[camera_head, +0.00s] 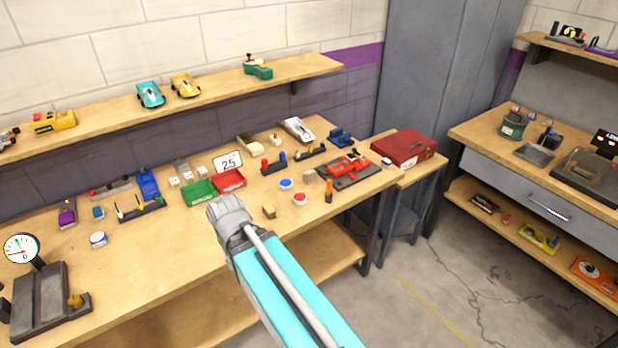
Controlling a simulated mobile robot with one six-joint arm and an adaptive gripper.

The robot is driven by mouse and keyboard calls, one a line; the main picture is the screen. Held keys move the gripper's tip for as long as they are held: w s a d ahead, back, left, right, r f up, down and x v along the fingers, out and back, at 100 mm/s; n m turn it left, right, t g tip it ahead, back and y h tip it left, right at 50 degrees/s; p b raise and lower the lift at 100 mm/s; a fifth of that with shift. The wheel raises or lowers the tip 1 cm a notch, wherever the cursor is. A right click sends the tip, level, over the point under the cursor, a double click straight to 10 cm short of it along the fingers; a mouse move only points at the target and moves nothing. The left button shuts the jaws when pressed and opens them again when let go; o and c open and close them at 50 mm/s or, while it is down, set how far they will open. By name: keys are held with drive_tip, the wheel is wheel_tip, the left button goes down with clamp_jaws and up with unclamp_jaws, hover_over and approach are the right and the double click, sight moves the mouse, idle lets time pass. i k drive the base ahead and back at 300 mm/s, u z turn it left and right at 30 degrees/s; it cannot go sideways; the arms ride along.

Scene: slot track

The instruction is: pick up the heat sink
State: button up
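I cannot pick out the heat sink for certain; the small parts on the workbench (170,250) are too small to tell apart. A small grey-brown cylinder (309,177) stands near the bench's right part, and a dark blue block (341,137) sits further back; I cannot tell whether either is it. My arm, teal with a grey joint, reaches up from the bottom over the bench's front edge and hides part of the bench. My gripper is not visible.
Green (199,194) and red (229,180) bins, a red car on a dark stand (350,171) and a gauge scale (38,300) occupy the bench. A red toolbox (403,147) is on a side table. A wall shelf (110,112) holds cars. Open floor lies right.

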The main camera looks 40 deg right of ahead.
sight(310, 176)
drive_tip(key=k, duration=1.35)
drive_tip(key=u, duration=0.3)
drive_tip(key=i, duration=1.85)
drive_tip(key=z, duration=0.45)
